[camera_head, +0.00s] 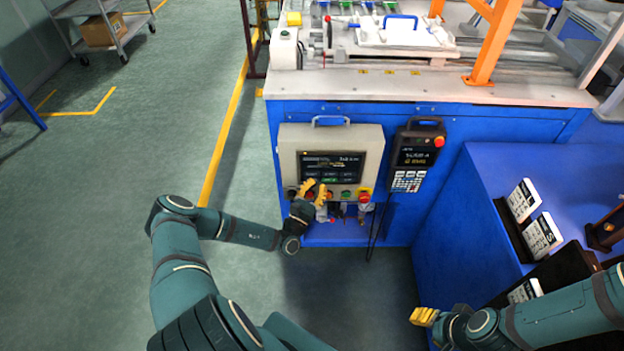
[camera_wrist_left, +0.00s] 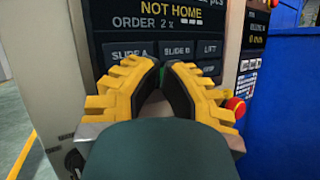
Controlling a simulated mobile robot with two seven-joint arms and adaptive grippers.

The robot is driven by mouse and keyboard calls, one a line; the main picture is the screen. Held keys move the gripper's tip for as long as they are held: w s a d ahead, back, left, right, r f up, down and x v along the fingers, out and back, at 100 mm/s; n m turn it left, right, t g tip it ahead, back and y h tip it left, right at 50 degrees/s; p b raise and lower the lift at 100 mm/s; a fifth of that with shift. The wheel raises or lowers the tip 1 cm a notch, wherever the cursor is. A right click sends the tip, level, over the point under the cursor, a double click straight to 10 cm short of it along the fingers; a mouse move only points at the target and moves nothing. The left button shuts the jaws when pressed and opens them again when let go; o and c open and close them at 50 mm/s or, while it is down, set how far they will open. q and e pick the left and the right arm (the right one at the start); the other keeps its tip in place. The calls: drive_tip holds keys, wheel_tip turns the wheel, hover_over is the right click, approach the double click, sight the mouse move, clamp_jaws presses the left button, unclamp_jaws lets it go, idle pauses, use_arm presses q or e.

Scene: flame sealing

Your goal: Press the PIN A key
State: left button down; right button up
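The control box (camera_head: 370,145) hangs on the front of the blue machine, with a dark screen (camera_head: 331,167) showing text and key tiles. In the left wrist view the screen reads NOT HOME and ORDER, above the keys SLIDE A (camera_wrist_left: 129,53), SLIDE B (camera_wrist_left: 177,50) and LIFT (camera_wrist_left: 210,49). I cannot read a PIN A label; my fingers cover most of the row below. My left gripper (camera_wrist_left: 160,68) is shut and empty, its yellow tips together in front of that lower row. Contact cannot be told. My right gripper (camera_head: 424,316) is low at the right, away from the box.
Buttons line the box's lower edge, including a red knob (camera_head: 364,197). A handheld pendant (camera_head: 418,157) with a red stop button hangs to its right. A blue bench (camera_head: 470,205) with white-labelled items stands at the right.

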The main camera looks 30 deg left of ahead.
use_arm(q)
drive_tip(key=shift+s+d+p, duration=0.3)
drive_tip(key=shift+s+p, duration=0.1)
drive_tip(key=shift+s, duration=0.15)
drive_tip(key=shift+s, duration=0.1)
drive_tip(key=s+d+p, duration=0.1)
drive_tip(key=s, duration=0.1)
drive_tip(key=s+d+p, duration=0.1)
drive_tip(key=s, duration=0.1)
drive_tip(key=shift+d+p, duration=0.3)
drive_tip(key=shift+p, duration=0.05)
idle(0.7)
